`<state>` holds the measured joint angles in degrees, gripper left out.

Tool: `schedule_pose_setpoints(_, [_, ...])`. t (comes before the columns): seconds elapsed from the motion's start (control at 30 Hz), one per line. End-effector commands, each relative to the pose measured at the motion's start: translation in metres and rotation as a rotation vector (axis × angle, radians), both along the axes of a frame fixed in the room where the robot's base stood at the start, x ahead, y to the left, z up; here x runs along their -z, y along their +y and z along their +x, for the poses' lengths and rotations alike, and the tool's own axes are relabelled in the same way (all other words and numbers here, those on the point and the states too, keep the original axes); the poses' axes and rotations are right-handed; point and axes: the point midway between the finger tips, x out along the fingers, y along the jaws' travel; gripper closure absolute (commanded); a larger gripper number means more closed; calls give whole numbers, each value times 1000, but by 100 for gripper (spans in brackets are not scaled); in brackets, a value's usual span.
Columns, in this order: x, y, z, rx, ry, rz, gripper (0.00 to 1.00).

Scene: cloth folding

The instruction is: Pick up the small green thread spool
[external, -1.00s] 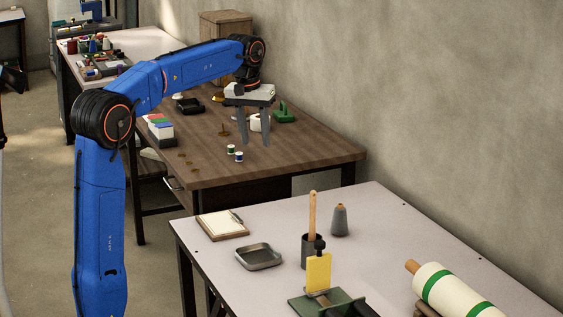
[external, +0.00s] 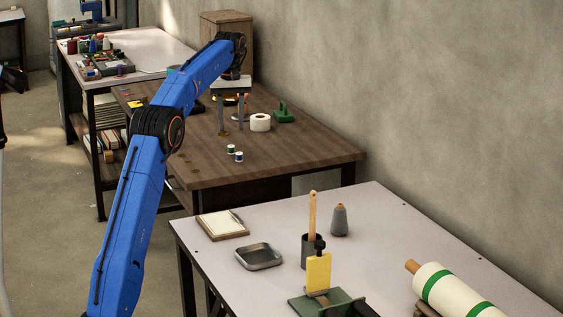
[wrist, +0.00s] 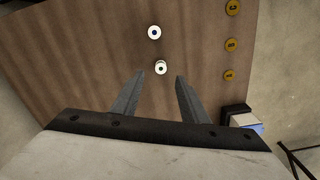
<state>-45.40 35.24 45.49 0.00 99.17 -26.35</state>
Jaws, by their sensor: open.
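The small green spool (external: 231,149) with white ends stands on the brown wooden table. A similar blue spool (external: 239,157) stands close beside it. My gripper (external: 231,131) is open and empty above the table, behind the spools in the external view. In the wrist view both spools show end-on from above. The nearer one (wrist: 161,68), which looks like the green spool, lies just ahead of the gap between my fingertips (wrist: 160,77), and the blue one (wrist: 154,32) is farther off. Nothing is between my fingers.
A white roll (external: 260,122) and a green object (external: 285,113) stand to the right of my gripper. Brass discs (wrist: 231,45) lie in a row to one side. A box with a white and blue top (wrist: 240,115) shows right of my fingers in the wrist view.

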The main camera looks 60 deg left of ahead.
Motion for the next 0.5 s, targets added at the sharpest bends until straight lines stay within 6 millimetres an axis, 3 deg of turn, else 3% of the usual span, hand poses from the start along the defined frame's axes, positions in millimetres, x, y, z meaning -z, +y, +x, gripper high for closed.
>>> schedule_pose_setpoints(0.33, [25,3,-1,-6,3,-1,60])
schedule_pose_setpoints(0.5, [49,3,-1,-6,3,-1,60])
